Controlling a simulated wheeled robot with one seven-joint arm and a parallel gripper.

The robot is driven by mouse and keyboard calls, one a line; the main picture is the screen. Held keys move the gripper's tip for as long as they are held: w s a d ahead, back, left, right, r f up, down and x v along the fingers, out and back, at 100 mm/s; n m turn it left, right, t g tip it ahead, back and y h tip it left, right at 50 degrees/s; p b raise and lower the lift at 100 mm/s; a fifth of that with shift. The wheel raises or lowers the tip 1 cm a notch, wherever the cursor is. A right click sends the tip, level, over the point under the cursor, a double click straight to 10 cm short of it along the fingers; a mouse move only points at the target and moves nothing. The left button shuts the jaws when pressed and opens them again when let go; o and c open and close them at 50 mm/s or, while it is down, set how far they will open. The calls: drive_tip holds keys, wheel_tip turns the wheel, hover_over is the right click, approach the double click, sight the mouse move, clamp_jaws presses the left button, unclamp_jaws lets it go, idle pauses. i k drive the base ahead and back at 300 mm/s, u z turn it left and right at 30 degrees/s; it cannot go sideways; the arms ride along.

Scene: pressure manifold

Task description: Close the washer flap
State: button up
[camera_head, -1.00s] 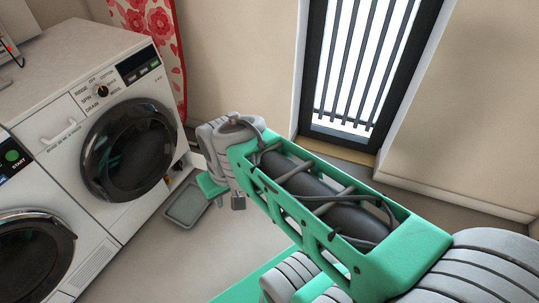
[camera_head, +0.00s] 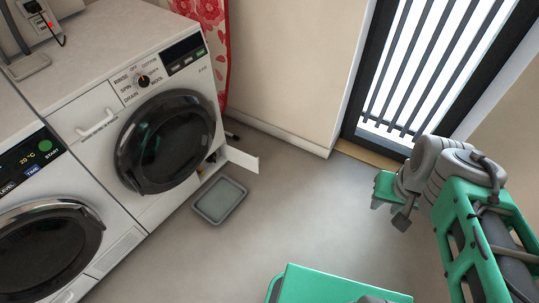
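The washer (camera_head: 85,118) is the white machine with a program dial and a round dark door (camera_head: 165,142), at the left. Its small white flap (camera_head: 241,159) stands open at the bottom right of its front, sticking out to the right just above the floor. Beside the flap, the low opening (camera_head: 201,170) shows a little yellow and red. My green and grey arm is at the right, well apart from the flap.
A shallow grey tray (camera_head: 220,201) lies on the floor just in front of the opening. A second machine (camera_head: 45,235) with a round door stands at the lower left. A red floral cloth (camera_head: 209,35) hangs behind the washer. The middle floor is clear; a barred window (camera_head: 430,65) is at right.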

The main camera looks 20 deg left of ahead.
sight(250, 163)
drive_tip(key=i, duration=1.9)
drive_tip(key=u, duration=3.35)
drive_tip(key=i, duration=0.5)
drive_tip(key=z, duration=0.05)
